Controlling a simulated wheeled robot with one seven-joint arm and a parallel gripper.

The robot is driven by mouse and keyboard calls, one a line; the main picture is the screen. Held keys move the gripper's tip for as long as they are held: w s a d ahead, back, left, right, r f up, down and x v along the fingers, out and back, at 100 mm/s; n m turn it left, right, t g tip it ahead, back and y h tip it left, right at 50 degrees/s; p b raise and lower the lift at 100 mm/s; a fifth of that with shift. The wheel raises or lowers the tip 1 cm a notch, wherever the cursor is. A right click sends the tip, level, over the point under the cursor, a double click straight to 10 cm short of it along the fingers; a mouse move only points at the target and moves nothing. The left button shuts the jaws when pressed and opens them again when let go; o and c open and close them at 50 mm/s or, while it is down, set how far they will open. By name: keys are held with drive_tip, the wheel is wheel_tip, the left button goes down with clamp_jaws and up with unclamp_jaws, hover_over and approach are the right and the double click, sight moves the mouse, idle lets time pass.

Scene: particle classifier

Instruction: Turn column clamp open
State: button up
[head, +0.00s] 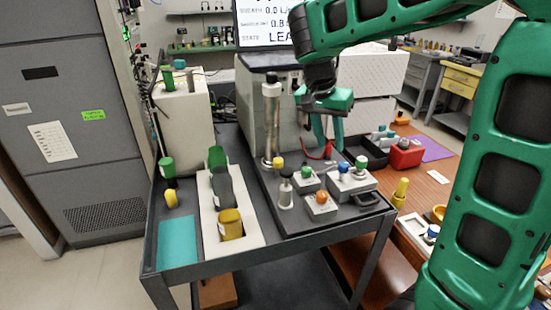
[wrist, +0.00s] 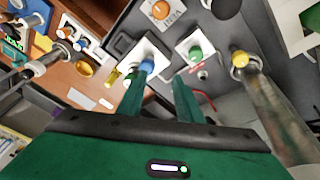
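A metal column (head: 271,118) stands upright on the dark cart's raised panel, left of my gripper. A yellow knob (head: 278,162) sits by its base; I cannot tell for certain if this is the column clamp or how far it is turned. In the wrist view the column (wrist: 282,118) runs along the right, with the yellow knob (wrist: 240,59) at its end. My gripper (head: 328,140) points down to the right of the column, apart from it. Its two green fingers (wrist: 160,85) are spread with nothing visibly held between them.
A green knob (head: 305,172), an orange knob (head: 321,197) and a blue knob (head: 343,167) stand on blocks near the column. A white tray (head: 244,236) with bottles lies left. A red cable (wrist: 207,100) runs behind my fingers. A screen (head: 262,22) stands behind.

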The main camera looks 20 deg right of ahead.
drive_tip(key=m+t, duration=0.1)
drive_tip(key=m, duration=0.1)
approach(278, 159)
drive_tip(key=r, duration=0.2)
drive_tip(key=shift+h, duration=0.3)
drive_tip(key=x, duration=0.7)
drive_tip(key=a+x, duration=0.1)
drive_tip(key=x, duration=0.2)
drive_tip(key=shift+s+f, duration=0.15)
drive_tip(key=shift+f, duration=0.4)
drive_tip(key=c, duration=0.8)
